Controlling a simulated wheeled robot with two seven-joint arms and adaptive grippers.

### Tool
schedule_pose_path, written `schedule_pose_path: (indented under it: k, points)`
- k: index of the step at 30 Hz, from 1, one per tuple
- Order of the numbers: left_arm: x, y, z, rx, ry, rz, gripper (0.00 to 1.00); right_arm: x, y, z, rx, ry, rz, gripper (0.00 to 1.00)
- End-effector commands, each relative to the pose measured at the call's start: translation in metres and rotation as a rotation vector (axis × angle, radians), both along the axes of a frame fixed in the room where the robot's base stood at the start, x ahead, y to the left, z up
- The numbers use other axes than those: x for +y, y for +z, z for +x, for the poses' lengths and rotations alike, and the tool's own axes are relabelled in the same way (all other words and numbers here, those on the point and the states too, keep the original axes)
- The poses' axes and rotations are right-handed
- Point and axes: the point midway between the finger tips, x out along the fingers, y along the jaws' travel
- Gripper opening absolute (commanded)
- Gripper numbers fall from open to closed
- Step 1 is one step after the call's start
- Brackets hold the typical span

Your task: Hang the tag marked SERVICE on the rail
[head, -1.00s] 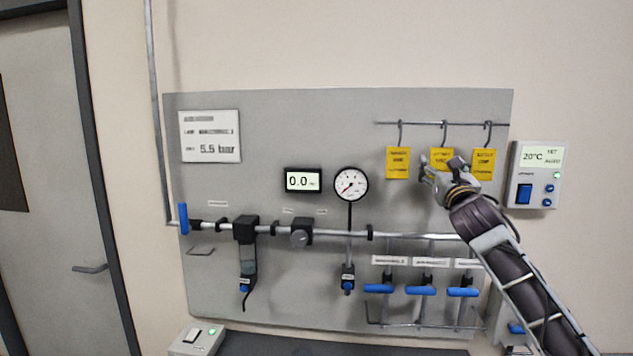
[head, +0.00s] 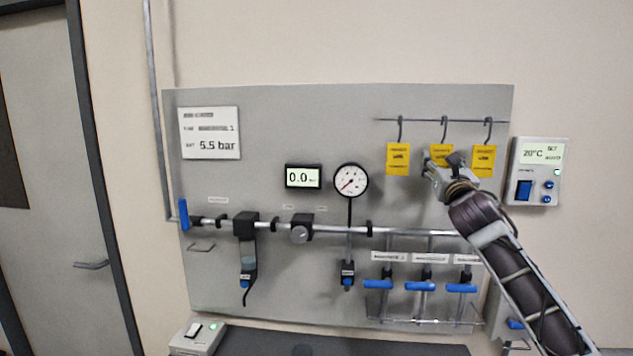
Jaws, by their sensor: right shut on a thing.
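Three yellow tags hang by dark hooks along the thin rail (head: 415,120) at the upper right of the grey panel. They are the left tag (head: 398,160), the middle tag (head: 441,150) and the right tag (head: 484,162). Their print is too small to read, so I cannot tell which is marked SERVICE. My right gripper (head: 438,163) is shut on the middle tag, whose lower part it hides. The middle tag's hook appears to be at the rail; I cannot tell whether it bears the tag's weight. My left gripper is not in view.
Below the tags run a horizontal pipe (head: 340,231) and blue valve handles (head: 378,284). A round gauge (head: 351,181) and a digital display (head: 303,177) sit left of the tags. A thermostat box (head: 538,172) is close on the right. A door (head: 45,200) stands far left.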

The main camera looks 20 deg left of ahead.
Motion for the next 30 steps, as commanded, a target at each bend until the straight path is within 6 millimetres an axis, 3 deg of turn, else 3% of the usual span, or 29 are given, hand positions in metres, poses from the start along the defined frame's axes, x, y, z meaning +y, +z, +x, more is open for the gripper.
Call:
schedule_pose_path:
  k: [30]
  points:
    - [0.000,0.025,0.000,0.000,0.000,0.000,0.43,0.000,0.026,0.000,-0.001,0.000,-0.001,0.37]
